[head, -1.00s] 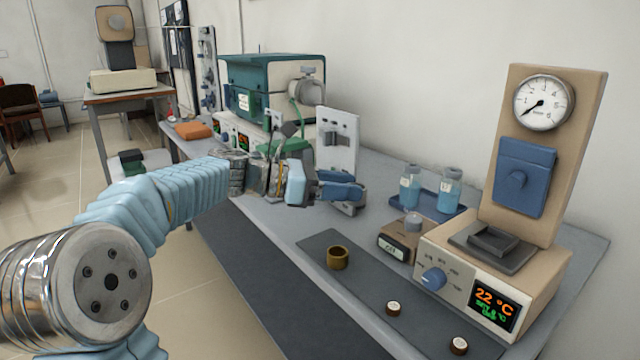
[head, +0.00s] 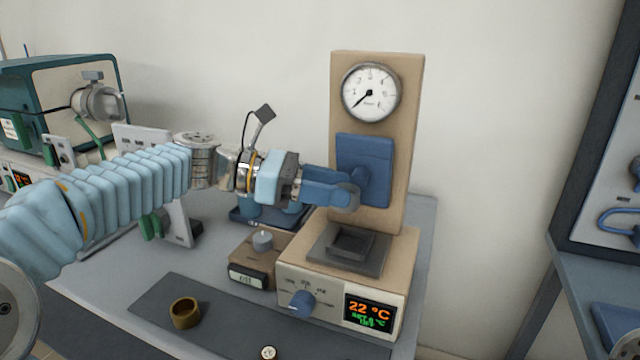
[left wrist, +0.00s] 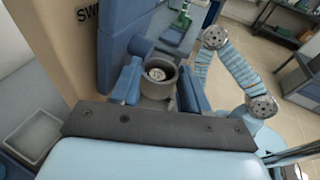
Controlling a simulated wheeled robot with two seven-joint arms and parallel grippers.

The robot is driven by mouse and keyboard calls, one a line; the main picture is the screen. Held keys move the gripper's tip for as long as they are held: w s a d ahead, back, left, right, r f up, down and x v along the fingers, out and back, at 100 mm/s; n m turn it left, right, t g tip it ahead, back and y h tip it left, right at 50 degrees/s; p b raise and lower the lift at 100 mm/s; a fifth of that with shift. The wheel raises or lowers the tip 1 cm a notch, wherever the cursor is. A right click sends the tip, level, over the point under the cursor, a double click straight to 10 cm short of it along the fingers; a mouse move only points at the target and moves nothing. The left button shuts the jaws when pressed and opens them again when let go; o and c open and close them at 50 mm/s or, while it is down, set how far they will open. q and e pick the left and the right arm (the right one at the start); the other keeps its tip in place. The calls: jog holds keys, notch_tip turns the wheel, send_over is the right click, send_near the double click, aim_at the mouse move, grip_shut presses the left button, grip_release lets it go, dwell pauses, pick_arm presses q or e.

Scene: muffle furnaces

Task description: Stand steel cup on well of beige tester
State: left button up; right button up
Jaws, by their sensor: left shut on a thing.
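The beige tester (head: 380,250) stands on the bench with a gauge on its back column. In the left wrist view the cup (left wrist: 158,82) sits between the two blue fingers, with something pale inside. The cup is clear of the well. My right gripper does not show.
A small beige box with a display (head: 250,272) stands left of the tester. A brass ring (head: 185,313) and a small capped piece (head: 268,352) are on the dark mat. A blue tray (head: 243,217) lies behind my gripper.

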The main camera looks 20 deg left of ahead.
aim_at(336, 245)
pick_arm(q)
jog(key=shift+s+d+f+b, duration=0.15)
jog(key=shift+d+f+b, duration=0.15)
jog(key=shift+f, duration=0.3)
jog(key=shift+s+d+f+b, duration=0.15)
jog(key=shift+d+f+b, duration=0.15)
jog(key=shift+f, duration=0.3)
jog(key=shift+w+d+f+g+b, duration=0.15)
jog(key=shift+w+d+f+b, duration=0.1)
jog(key=shift+f+b, duration=0.2)
jog(key=shift+w+d+f+g+b, duration=0.15)
jog(key=shift+w+d+f+b, duration=0.1)
jog(key=shift+f+b, duration=0.2)
jog(key=shift+s+a+f+b, duration=0.2)
jog(key=shift+f+b, duration=0.05)
jog(key=shift+b, duration=0.1)
jog(key=shift+a+f+b, duration=0.1)
jog(key=shift+f+b, duration=0.4)
jog(key=shift+f, duration=0.35)
jog(key=shift+a+f, duration=0.15)
jog(key=shift+f, duration=0.25)
grip_shut()
jog(key=o, duration=1.1)
grip_release()
jog(key=shift+o, duration=0.2)
jog(key=shift+r, duration=0.1)
